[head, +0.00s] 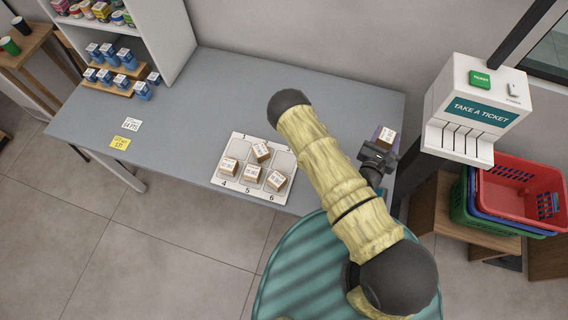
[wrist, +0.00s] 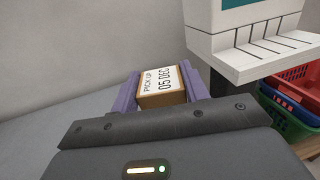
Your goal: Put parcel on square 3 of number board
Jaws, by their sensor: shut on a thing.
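A small brown parcel with a white label (head: 387,136) is held in my gripper (head: 383,143) at the right end of the counter. In the wrist view the parcel (wrist: 161,86) reads "PICK UP 05 DEC" and sits between the two purple fingers (wrist: 160,92). The white number board (head: 235,145) lies near the counter's front edge, left of my arm. Square 3 (head: 283,163) is at its upper right, looks empty, and is close beside my arm in the picture. Parcels stand on square 2 (head: 262,152) and on squares 4, 5 and 6.
The ticket machine (head: 474,110) stands close right of my gripper, with stacked baskets (head: 515,190) below. Two cards, white (head: 132,125) and yellow (head: 125,142), lie left of the board. The counter's back middle (head: 225,90) is clear.

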